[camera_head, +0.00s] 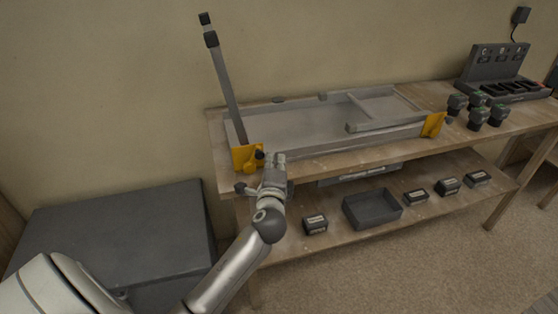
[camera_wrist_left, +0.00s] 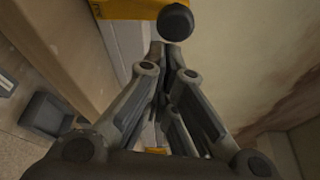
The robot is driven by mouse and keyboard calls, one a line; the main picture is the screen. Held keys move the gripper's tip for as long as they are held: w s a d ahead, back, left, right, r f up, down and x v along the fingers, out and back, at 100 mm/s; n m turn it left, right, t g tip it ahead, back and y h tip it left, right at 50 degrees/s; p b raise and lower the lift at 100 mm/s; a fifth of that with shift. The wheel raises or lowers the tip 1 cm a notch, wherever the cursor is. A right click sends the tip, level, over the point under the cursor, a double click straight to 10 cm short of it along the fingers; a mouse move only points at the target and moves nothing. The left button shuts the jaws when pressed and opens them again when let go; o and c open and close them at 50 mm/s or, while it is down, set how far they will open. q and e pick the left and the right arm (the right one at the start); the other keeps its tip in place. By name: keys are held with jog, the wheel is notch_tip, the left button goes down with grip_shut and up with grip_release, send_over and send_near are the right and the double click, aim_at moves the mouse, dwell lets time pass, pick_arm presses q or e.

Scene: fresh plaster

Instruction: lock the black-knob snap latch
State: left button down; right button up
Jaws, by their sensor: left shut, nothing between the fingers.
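The snap latch's black knob (camera_wrist_left: 175,21) is large at the top of the left wrist view, beside a yellow bracket (camera_wrist_left: 122,9). In the head view the knob (camera_head: 259,155) is a small dark spot by the yellow bracket (camera_head: 239,158) at the left front corner of the grey bench tool. My left gripper (camera_head: 272,157) is just right of the knob. In the left wrist view its fingers (camera_wrist_left: 172,55) are together and empty, with the tips just below the knob; I cannot tell whether they touch it. The latch's exact position is unclear. My right gripper is out of view.
The grey tool frame (camera_head: 300,131), with a raised arm (camera_head: 226,85) at its left end, lies on the wooden bench (camera_head: 470,137). A second yellow bracket (camera_head: 434,125) is at its right end. A dark chest (camera_head: 120,232) stands left. An open bin (camera_head: 372,208) is on the lower shelf.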

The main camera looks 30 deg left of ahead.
aim_at(262, 152)
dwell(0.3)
pick_arm(q)
jog(key=shift+s+a+r+n+b, duration=0.1)
jog(key=shift+s+r+n+b, duration=0.05)
jog(key=shift+n+b, duration=0.2)
jog(key=shift+s+r, duration=0.1)
jog(key=shift+s+a+r+n+t+b, duration=0.15)
jog(key=shift+s+a+n+t+b, duration=0.1)
jog(key=shift+n+b, duration=0.35)
jog(key=shift+s+a+r+n+t+b, duration=0.15)
jog(key=shift+n+t+b, duration=0.1)
jog(key=shift+n+b, duration=0.3)
jog(key=n+b, duration=0.1)
jog(key=b, duration=0.1)
jog(key=s+a+r+n+y+b, duration=0.1)
jog(key=n, duration=0.1)
jog(key=shift+s+a+t+b, duration=0.2)
jog(key=shift+s+t+b, duration=0.05)
jog(key=shift+t+b, duration=0.1)
jog(key=shift+s+a+r+n+y+b, duration=0.15)
jog(key=shift+s+a+r+n+y, duration=0.1)
jog(key=shift+s+a+n, duration=0.2)
jog(key=shift+s+a+r+n+y+b, duration=0.15)
jog(key=shift+s+a+n+y, duration=0.15)
jog(key=shift+n, duration=0.25)
jog(key=shift+s+h, duration=0.1)
jog(key=shift+h, duration=0.15)
